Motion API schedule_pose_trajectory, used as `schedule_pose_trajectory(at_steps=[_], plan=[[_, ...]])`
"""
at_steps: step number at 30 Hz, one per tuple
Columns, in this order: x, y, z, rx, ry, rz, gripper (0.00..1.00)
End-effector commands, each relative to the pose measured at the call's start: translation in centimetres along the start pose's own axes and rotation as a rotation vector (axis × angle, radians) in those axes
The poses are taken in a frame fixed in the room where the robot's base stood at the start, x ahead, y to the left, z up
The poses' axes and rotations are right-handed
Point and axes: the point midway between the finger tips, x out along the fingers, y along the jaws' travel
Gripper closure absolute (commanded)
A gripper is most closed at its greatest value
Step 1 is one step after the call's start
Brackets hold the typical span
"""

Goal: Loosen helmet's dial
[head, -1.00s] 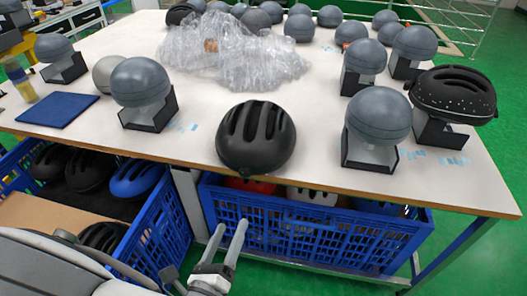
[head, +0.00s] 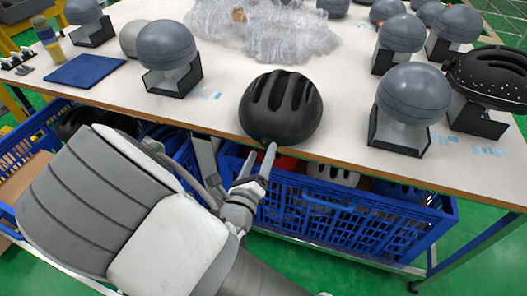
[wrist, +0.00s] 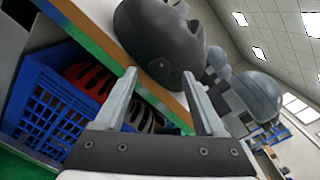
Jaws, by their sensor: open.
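The black vented helmet (head: 281,108) lies on the table near its front edge in the head view. It also shows at the top of the wrist view (wrist: 150,25), with a round grey dial (wrist: 159,68) low on its near side. My gripper (head: 261,152) is just in front of the table edge below the helmet, its fingers apart and pointing at it. In the wrist view the gripper (wrist: 159,76) is open and empty, with a fingertip on either side of the dial in the picture. I cannot tell whether either fingertip touches the helmet.
A blue crate (head: 325,215) with helmets stands below the table (head: 225,110), whose front edge is close to my gripper. Grey head forms on stands flank the helmet, one at left (head: 168,50) and one at right (head: 413,93). Clear plastic wrap (head: 265,30) lies behind.

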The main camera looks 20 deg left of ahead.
Motion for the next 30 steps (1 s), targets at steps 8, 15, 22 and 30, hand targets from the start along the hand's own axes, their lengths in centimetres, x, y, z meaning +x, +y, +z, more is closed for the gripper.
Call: schedule_pose_trajectory(at_steps=[8, 15, 22, 30], plan=[[2.5, 0.0, 0.0, 0.0, 0.001, 0.0, 0.28], [2.6, 0.0, 0.0, 0.0, 0.001, 0.0, 0.28], [2.6, 0.0, 0.0, 0.0, 0.001, 0.0, 0.62], [2.6, 0.0, 0.0, 0.0, 0.001, 0.0, 1.0]])
